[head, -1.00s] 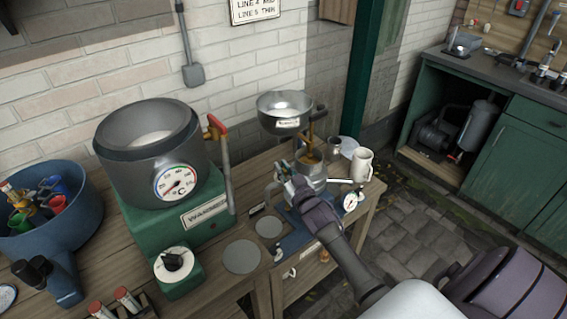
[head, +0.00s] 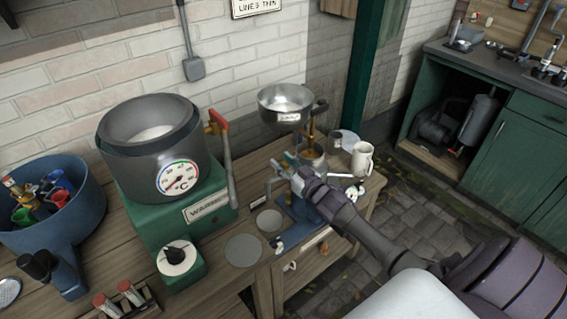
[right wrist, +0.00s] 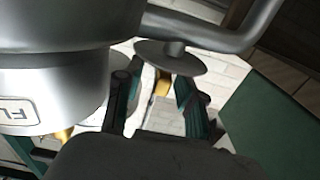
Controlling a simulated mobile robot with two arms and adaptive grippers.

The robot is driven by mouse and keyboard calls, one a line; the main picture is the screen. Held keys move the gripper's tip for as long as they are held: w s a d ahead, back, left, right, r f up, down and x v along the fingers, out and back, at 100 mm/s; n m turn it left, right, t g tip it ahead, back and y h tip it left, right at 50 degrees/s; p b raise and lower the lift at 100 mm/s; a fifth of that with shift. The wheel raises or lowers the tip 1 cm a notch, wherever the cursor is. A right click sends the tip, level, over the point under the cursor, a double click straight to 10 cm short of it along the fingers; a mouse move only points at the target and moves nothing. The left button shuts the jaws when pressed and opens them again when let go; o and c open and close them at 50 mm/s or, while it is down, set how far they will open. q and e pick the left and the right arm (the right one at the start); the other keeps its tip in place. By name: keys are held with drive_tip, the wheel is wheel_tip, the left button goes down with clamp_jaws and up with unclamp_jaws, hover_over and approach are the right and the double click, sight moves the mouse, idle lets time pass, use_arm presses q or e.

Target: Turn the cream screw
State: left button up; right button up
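The cream separator stands on the bench against the wall, with a steel supply bowl (head: 285,103) on top and a steel body (head: 312,160) below. My right gripper (head: 287,163) is at the left side of this body, partly hiding it. In the right wrist view, its two green-padded fingers (right wrist: 160,98) are apart. A round metal disc on a short stem (right wrist: 172,58) shows at the fingertips, and a brass part shows behind it. A large steel vessel (right wrist: 55,70) with a partly cut-off label is close on the left. I cannot tell which part is the cream screw. My left gripper is out of view.
A warmer (head: 185,225) with a grey pot and a temperature dial stands left of the separator. A blue tub (head: 85,215) with coloured items is farther left. A white mug (head: 362,158) stands to the right. The stone floor (head: 420,230) at right is mostly clear.

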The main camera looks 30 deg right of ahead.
drive_tip(key=shift+s+f, duration=0.15)
drive_tip(key=shift+s, duration=0.4)
drive_tip(key=s+d, duration=0.1)
drive_tip(key=s, duration=1)
